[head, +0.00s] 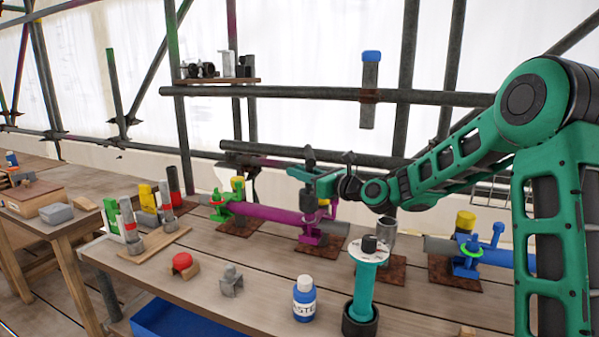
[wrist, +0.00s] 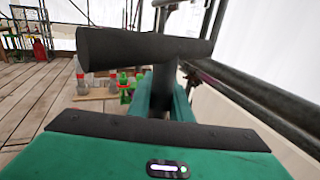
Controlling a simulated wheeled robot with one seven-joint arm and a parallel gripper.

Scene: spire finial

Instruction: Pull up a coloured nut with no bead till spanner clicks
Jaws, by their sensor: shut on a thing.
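Three coloured couplers stand on rusty plates along the bench. The green coupler (head: 228,207) is at the left, the magenta coupler (head: 312,234) in the middle, and the blue coupler (head: 466,262) at the right. My gripper (head: 311,179) is right above the magenta coupler, shut on a dark spanner (head: 309,156) that stands upright. Its thick crossbar (wrist: 140,48) fills the upper wrist view. Whether the spanner's lower end sits on the nut I cannot tell.
A paste bottle (head: 304,300), a teal cylinder (head: 363,287), a red-capped block (head: 182,265) and a grey fitting (head: 231,281) stand along the front. A wooden board (head: 150,245) holds several coloured pieces at the left. Scaffold tubes (head: 320,94) cross behind the bench.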

